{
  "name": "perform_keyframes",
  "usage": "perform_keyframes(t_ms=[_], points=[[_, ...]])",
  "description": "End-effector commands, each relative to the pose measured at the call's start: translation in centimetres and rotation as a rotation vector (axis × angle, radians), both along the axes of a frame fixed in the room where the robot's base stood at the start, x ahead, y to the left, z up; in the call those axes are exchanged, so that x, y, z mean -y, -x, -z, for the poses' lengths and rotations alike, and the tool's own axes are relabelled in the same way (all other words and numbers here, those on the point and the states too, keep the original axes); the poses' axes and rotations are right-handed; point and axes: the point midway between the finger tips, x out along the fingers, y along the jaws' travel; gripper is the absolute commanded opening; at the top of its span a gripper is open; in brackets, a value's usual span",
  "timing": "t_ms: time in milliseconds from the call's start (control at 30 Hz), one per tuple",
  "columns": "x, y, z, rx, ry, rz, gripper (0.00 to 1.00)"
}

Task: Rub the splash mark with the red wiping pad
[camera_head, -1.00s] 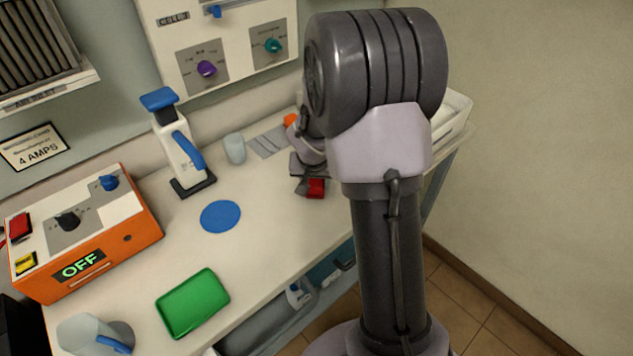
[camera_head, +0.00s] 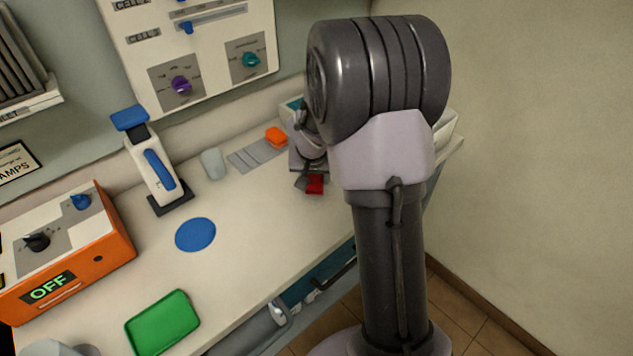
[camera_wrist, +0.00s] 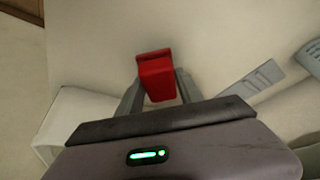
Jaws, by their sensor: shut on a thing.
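The red wiping pad (camera_head: 315,184) is held low over the right part of the white bench, partly hidden by my arm in the head view. In the wrist view the red pad (camera_wrist: 157,78) sits between the two grey fingers of my gripper (camera_wrist: 158,90), which is shut on it. Whether the pad touches the bench top I cannot tell. I cannot make out the splash mark in either view.
A grey slotted plate (camera_head: 257,154) and an orange object (camera_head: 276,136) lie left of my gripper. A cup (camera_head: 213,163), a blue disc (camera_head: 195,234), a green tray (camera_head: 163,322) and an orange unit (camera_head: 75,255) stand further left. The bench front edge is clear.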

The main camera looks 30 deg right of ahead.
Motion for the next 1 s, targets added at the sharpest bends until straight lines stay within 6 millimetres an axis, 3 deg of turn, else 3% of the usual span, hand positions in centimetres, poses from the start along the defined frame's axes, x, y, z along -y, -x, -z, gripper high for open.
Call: perform_keyframes(t_ms=[600,1000], points=[[-0.4,-0.8,-5.5,-0.002,-0.001,-0.003,0.05],[-0.4,-0.8,-5.7,-0.003,-0.002,-0.003,0.05]])
